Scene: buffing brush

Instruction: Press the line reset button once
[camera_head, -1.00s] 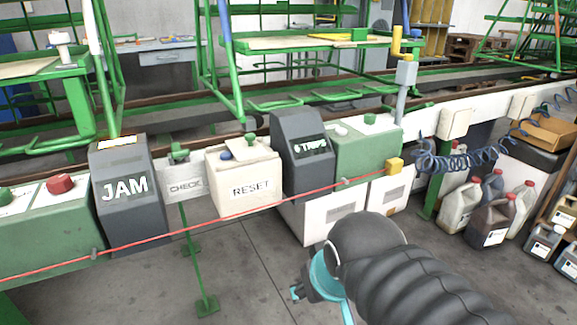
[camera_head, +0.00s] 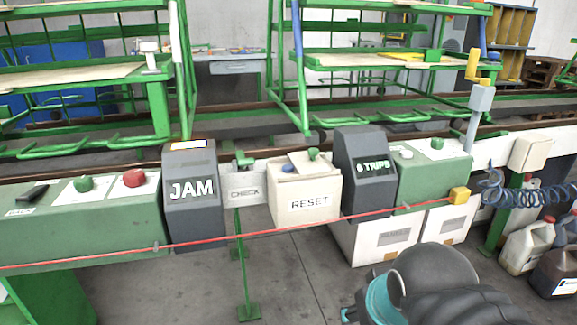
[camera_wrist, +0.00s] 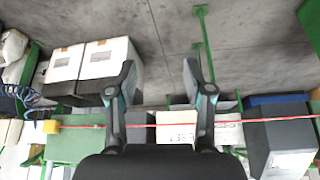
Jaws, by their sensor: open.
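The white box labelled RESET (camera_head: 308,203) stands at mid-picture in the head view, between the JAM unit (camera_head: 191,190) and the 6 TRIPS unit (camera_head: 366,172). On its top are a blue button (camera_head: 287,169) and a green button (camera_head: 313,154). The RESET box also shows in the wrist view (camera_wrist: 175,132), partly hidden behind a finger. My gripper (camera_wrist: 160,75) is open and empty, with its two fingers apart over the floor and line.
A red cord (camera_head: 260,234) runs across the front of the boxes to a yellow block (camera_head: 459,195). A green panel at left has a red button (camera_head: 134,177) and a green button (camera_head: 83,184). Jugs (camera_head: 528,243) stand at right. The floor in front is clear.

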